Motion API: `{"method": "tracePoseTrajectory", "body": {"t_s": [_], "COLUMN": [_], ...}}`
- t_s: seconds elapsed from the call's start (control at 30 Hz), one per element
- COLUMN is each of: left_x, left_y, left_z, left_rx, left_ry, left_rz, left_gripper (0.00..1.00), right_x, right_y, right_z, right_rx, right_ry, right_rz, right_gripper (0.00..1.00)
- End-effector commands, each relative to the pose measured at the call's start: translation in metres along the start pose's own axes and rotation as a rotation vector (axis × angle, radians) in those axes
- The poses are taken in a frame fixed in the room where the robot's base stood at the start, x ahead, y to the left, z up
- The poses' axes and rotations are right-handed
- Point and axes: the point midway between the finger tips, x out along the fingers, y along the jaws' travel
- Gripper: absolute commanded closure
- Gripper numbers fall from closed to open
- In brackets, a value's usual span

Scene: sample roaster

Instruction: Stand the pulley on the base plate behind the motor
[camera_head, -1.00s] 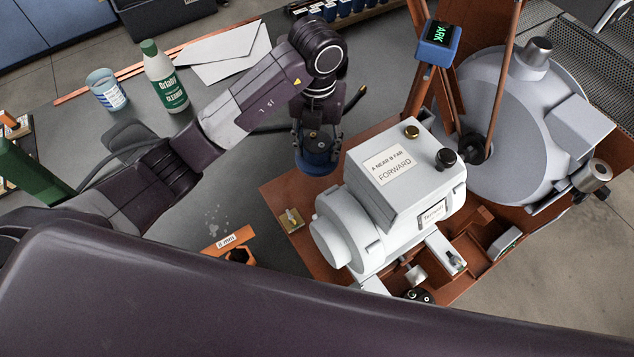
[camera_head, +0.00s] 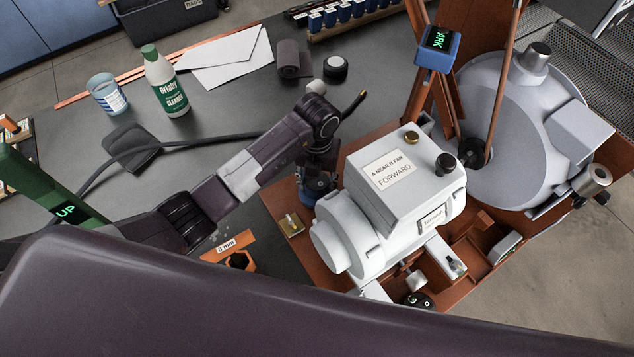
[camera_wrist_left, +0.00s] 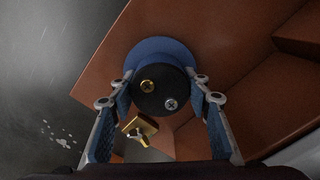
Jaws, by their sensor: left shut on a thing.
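The pulley (camera_wrist_left: 151,56) is a blue disc with a black hub that carries a brass screw and a silver screw. My left gripper (camera_wrist_left: 160,88) is shut on it, one finger on each side of the hub. In the head view the pulley (camera_head: 307,197) shows as a blue edge under the gripper, beside the motor. The motor (camera_head: 337,230) is a pale grey cylinder with a box labelled FORWARD on top. The red-brown base plate (camera_head: 277,202) lies under them. I cannot tell whether the pulley touches the plate. My right gripper is not in view.
A brass block (camera_head: 291,225) sits on the plate's left part, close to the pulley. An orange 8 mm holder (camera_head: 228,245) stands left of the plate. The large grey drum (camera_head: 530,120) and a post with a blue display (camera_head: 437,48) stand right and behind.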

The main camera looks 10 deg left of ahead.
Motion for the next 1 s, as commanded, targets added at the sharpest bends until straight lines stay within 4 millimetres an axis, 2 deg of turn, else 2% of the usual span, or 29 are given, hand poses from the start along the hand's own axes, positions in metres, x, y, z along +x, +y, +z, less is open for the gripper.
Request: {"method": "tracePoseTrajectory", "body": {"t_s": [0.33,0.37,0.5,0.8,0.93,1.0], "left_x": [0.002,0.003,0.003,0.001,-0.009,-0.02], "left_y": [0.0,0.0,0.0,0.0,0.0,-0.001], "left_z": [0.002,0.001,0.0,0.0,0.002,0.002], "left_rx": [0.0,0.0,0.0,0.0,0.0,0.002], "left_ry": [-0.004,-0.001,0.0,0.0,-0.004,-0.006], "left_rz": [-0.001,0.0,0.0,-0.001,-0.001,-0.002], "left_gripper": [1.0,0.55,0.39,0.38,0.38,0.38], "right_x": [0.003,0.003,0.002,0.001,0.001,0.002], "right_y": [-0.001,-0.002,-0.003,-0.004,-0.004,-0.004], "right_z": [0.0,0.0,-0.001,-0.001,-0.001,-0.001], "right_rx": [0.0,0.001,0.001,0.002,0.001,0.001], "right_ry": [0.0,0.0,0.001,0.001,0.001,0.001], "right_rz": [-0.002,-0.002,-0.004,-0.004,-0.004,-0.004], "right_gripper": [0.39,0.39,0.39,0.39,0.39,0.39]}}
